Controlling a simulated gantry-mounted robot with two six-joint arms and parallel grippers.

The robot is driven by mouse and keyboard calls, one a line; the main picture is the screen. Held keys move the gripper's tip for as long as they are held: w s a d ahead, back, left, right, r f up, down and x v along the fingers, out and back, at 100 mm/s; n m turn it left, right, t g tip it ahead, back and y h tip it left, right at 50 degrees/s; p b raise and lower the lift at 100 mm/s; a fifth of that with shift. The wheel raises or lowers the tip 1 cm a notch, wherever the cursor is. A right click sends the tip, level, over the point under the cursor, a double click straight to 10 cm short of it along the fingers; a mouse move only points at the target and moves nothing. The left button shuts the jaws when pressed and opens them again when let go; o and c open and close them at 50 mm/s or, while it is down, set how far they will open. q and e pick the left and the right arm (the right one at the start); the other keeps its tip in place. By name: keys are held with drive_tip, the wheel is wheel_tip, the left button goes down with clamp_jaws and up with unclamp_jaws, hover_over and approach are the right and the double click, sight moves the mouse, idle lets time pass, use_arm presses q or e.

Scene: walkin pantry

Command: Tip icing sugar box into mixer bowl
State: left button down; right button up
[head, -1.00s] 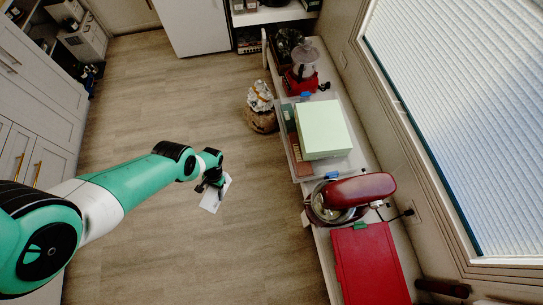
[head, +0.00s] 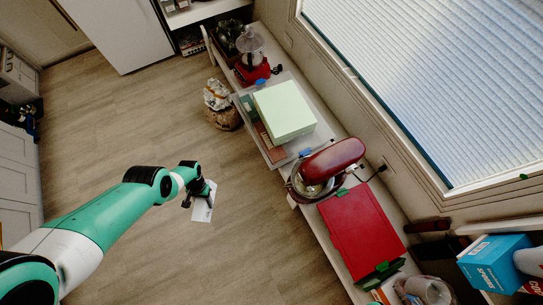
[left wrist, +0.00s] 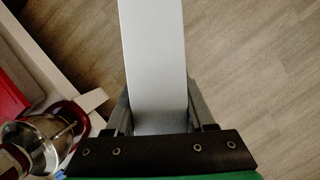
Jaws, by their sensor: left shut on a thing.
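My left gripper (head: 198,195) is shut on a white box, the icing sugar box (head: 205,207), and holds it out over the floor, to the left of the counter. No label can be read on it. In the left wrist view the box (left wrist: 153,60) stands between the two fingers (left wrist: 160,115). The red stand mixer (head: 335,158) is on the counter, apart from the box. Its metal mixer bowl (head: 303,188) sits under the head, partly hidden by it. The bowl also shows at the lower left of the left wrist view (left wrist: 28,140). My right gripper is not in view.
A pale green box (head: 284,110) stands on a clear tray beyond the mixer. A red box (head: 360,228) lies on the near side of it. A red food processor (head: 252,65) is at the far end. A sack (head: 222,108) stands on the otherwise open floor.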

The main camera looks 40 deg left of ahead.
use_arm(q)
drive_tip(key=w+d+f+t+b, duration=0.1)
drive_tip(key=w+d+b, duration=0.1)
drive_tip(key=w+d, duration=0.5)
drive_tip(key=w+d+f+t+h+b, duration=0.1)
drive_tip(key=w+d, duration=0.6)
drive_tip(key=d, duration=0.7)
drive_tip(key=w+d+f+t+b, duration=0.1)
drive_tip(key=w+d+t+b, duration=0.2)
drive_tip(key=d, duration=0.7)
drive_tip(key=w+b, duration=0.2)
drive_tip(key=w, duration=0.2)
drive_tip(key=shift+d+m+h, duration=0.2)
drive_tip(key=shift+m+h, duration=0.1)
drive_tip(key=shift+m, duration=0.1)
drive_tip(key=f+t+b, duration=0.1)
drive_tip(key=b, duration=0.1)
drive_tip(key=f+t+h+b, duration=0.1)
drive_tip(key=t+b, duration=0.1)
drive_tip(key=f+t+h+b, duration=0.1)
drive_tip(key=t+b, duration=0.1)
drive_tip(key=shift+s+f+m, duration=0.35)
drive_tip(key=shift+f+m, duration=0.05)
